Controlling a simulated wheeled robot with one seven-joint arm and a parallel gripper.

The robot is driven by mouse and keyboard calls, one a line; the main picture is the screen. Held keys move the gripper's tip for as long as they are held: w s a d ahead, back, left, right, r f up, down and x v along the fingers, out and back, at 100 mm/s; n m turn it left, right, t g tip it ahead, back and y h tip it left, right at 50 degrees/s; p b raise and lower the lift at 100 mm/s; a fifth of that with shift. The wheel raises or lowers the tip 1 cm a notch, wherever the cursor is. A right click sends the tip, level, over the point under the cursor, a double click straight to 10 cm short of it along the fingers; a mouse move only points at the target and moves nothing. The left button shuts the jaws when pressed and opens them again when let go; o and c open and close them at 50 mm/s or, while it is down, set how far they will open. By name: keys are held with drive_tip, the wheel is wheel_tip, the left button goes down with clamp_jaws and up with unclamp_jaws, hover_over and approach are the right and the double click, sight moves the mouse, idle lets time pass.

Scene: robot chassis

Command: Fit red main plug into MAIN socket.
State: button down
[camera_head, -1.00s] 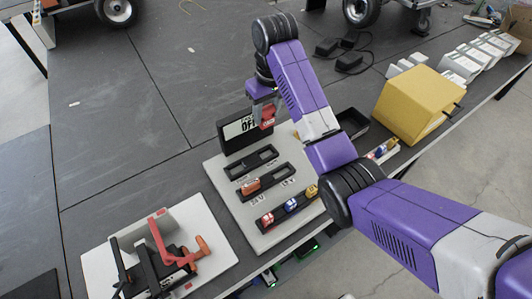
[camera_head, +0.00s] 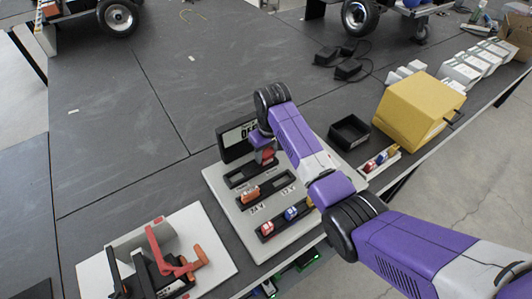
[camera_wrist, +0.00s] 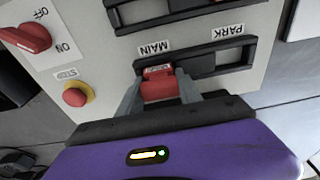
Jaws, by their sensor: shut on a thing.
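My gripper (camera_wrist: 160,92) is shut on the red main plug (camera_wrist: 158,86), with one grey finger on each side of it. In the wrist view the plug sits at the MAIN socket (camera_wrist: 140,68), the left part of a black rail below the upside-down MAIN label. The plug's front end meets or overlaps the socket; I cannot tell how deep it is. The PARK slot (camera_wrist: 232,57) in the same rail looks empty. In the head view the red plug (camera_head: 264,157) is low at the far end of the upper black rail (camera_head: 238,180), partly covered by my gripper.
An orange plug (camera_head: 250,196) sits in the middle rail. Red (camera_head: 267,228) and blue (camera_head: 290,214) plugs sit in the front rail. A red rotary switch (camera_wrist: 28,38) and a red stop button (camera_wrist: 75,97) stand on the panel. A yellow box (camera_head: 415,110) is at right.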

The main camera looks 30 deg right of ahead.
drive_tip(key=shift+f, duration=0.25)
drive_tip(key=c, duration=0.8)
unclamp_jaws()
drive_tip(key=r, duration=0.4)
drive_tip(key=s+r, duration=0.1)
drive_tip(key=r, duration=0.3)
drive_tip(key=r+b, duration=0.1)
drive_tip(key=r, duration=0.3)
drive_tip(key=shift+s+r, duration=0.15)
drive_tip(key=shift+s, duration=0.05)
